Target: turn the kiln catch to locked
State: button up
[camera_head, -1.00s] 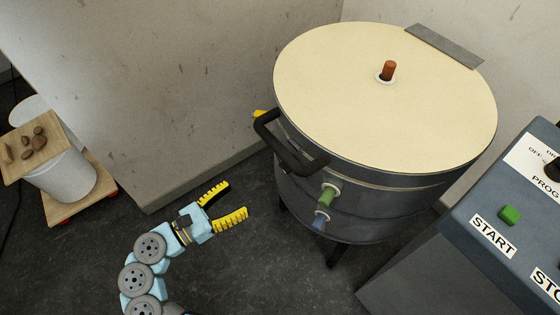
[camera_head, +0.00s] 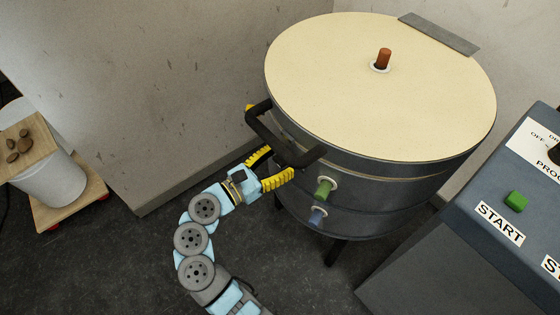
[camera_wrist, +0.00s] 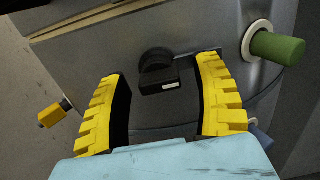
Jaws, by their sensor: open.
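The kiln (camera_head: 385,100) is a dark grey drum with a cream lid. In the wrist view a black catch (camera_wrist: 158,72) sits on its grey wall (camera_wrist: 205,30): a round boss with a short block below it bearing a white mark. My gripper (camera_head: 281,160) is open at the kiln's front left, below the black lid handle (camera_head: 265,125). In the wrist view the two yellow fingers of my gripper (camera_wrist: 165,66) stand either side of the catch, with gaps; no contact shows. The catch cannot be made out in the head view.
A green peg (camera_head: 324,188) and a blue peg (camera_head: 317,216) stick out right of my gripper. A yellow-tipped peg (camera_wrist: 53,114) is to the left. A control desk (camera_head: 490,220) stands right; a bucket with a board (camera_head: 25,150) stands left.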

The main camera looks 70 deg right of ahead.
jog(key=shift+s+d, duration=0.15)
jog(key=shift+d, duration=0.05)
jog(key=c, duration=1.2)
